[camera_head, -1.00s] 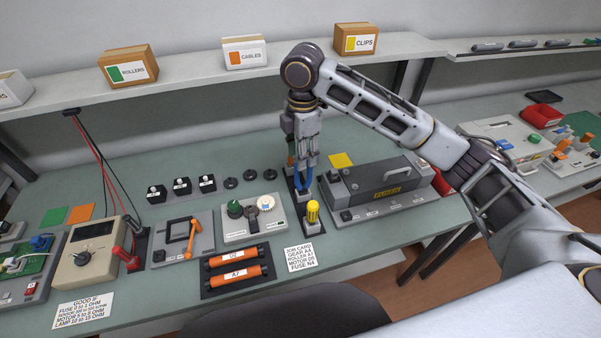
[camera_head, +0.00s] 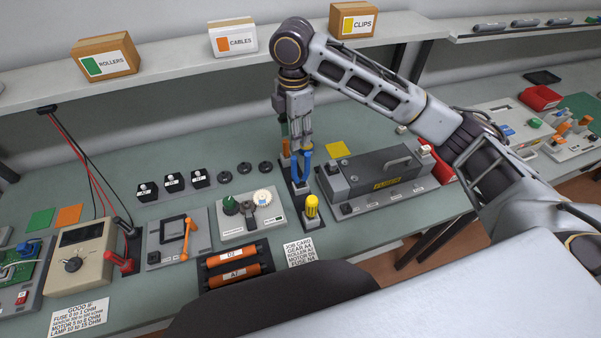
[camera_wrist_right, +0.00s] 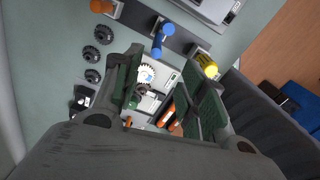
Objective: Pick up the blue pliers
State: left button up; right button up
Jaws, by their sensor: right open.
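The blue pliers (camera_head: 301,168) stand in a dark narrow tool holder (camera_head: 294,190), between an orange-handled tool (camera_head: 285,149) and a yellow-handled tool (camera_head: 311,206). In the right wrist view the blue handles (camera_wrist_right: 158,42) show at the top, beyond the fingertips. My right gripper (camera_head: 302,148) points down close to the pliers in the head view, overlapping their upper part. Its two fingers (camera_wrist_right: 158,80) are spread apart in the wrist view, with nothing held between them. Whether a finger touches the pliers cannot be told. My left gripper is out of view.
The grey fuser unit (camera_head: 385,178) stands just right of the holder. A panel with gears (camera_head: 250,213) is to its left, and orange rollers (camera_head: 235,264) lie in front. Black round parts (camera_head: 245,167) sit behind. A shelf with boxes (camera_head: 232,38) runs above the bench.

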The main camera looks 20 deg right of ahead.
aim_at(295, 157)
jog(key=shift+f, duration=4.1)
jog(key=shift+w+a+f+p, duration=0.15)
jog(key=shift+f+p, duration=0.1)
jog(key=shift+f, duration=1.05)
jog(key=shift+w+f+p, duration=0.1)
jog(key=shift+f+p, duration=0.15)
jog(key=shift+f, duration=1.05)
jog(key=shift+c, duration=0.2)
grip_shut()
